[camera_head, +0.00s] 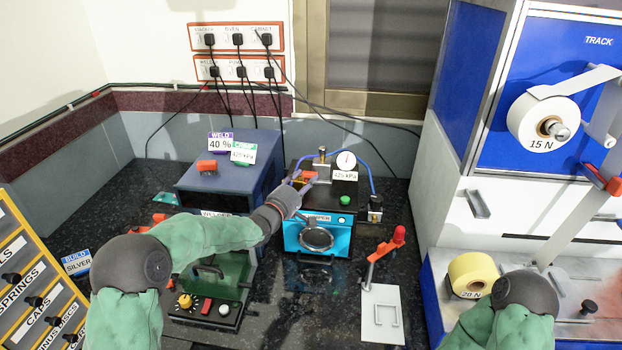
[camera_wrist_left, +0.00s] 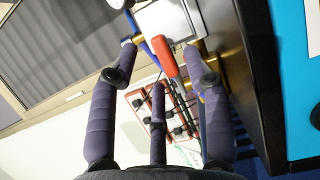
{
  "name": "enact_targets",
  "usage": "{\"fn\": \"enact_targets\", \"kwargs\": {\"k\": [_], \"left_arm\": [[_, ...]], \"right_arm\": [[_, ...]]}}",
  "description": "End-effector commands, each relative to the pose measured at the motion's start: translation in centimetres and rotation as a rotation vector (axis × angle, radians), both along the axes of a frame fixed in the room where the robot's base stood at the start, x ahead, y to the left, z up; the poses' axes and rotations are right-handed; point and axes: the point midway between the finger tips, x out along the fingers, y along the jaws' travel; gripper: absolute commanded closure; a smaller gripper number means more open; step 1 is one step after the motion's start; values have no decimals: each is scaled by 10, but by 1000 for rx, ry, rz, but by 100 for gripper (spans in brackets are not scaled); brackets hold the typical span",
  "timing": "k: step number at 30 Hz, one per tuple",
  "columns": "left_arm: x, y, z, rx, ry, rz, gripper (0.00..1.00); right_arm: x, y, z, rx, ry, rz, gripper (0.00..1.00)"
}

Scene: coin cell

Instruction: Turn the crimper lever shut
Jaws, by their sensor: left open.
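The crimper (camera_head: 345,240) is a black box with a teal front, a round window, a green button and a pressure gauge on top. My left gripper (camera_head: 304,181) reaches over its top left part. The crimper lever's red-orange grip (camera_head: 309,175) shows at the fingers there. In the left wrist view, the red grip (camera_wrist_left: 166,57) lies between the spread purple fingers of my left gripper (camera_wrist_left: 160,62). The fingers are open around it, with no clear grasp; contact is hard to tell. The lever's base is partly hidden by the hand. My right gripper is outside both views.
A blue welder box (camera_head: 228,178) stands left of the crimper, with a green device (camera_head: 212,285) in front. A red-handled stand (camera_head: 384,246) with a white plate is to the right. The bench (camera_head: 310,300) in front of the crimper is mostly clear.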

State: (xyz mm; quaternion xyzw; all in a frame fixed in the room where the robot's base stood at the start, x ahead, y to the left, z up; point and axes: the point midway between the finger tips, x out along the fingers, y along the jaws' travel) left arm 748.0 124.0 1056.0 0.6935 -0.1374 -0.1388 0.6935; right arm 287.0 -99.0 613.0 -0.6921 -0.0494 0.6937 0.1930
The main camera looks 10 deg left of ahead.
Motion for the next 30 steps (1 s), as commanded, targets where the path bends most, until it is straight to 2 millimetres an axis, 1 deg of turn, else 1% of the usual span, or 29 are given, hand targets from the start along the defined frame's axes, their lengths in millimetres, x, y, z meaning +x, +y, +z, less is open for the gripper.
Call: {"fn": "enact_targets", "kwargs": {"k": [1,3,9,13,20,21,23,24,26,30], "left_arm": [[8,-4,-1,0,-3,0,51],[17,-7,-1,0,-1,0,51],[33,-14,-1,0,0,0,51],[37,-15,1,0,-2,1,51],[37,-15,1,0,-1,1,51],[37,-15,1,0,-1,1,57],[37,-15,1,0,-1,1,74],[37,-15,1,0,-1,1,85],[37,-15,1,0,-1,1,100],[37,-15,1,0,-1,1,100]], "right_arm": [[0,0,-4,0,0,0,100],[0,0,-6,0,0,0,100],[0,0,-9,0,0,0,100],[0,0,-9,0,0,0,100],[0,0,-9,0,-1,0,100],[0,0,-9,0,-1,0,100],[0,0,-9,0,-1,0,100],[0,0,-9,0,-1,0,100],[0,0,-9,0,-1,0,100],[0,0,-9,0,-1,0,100]]}}
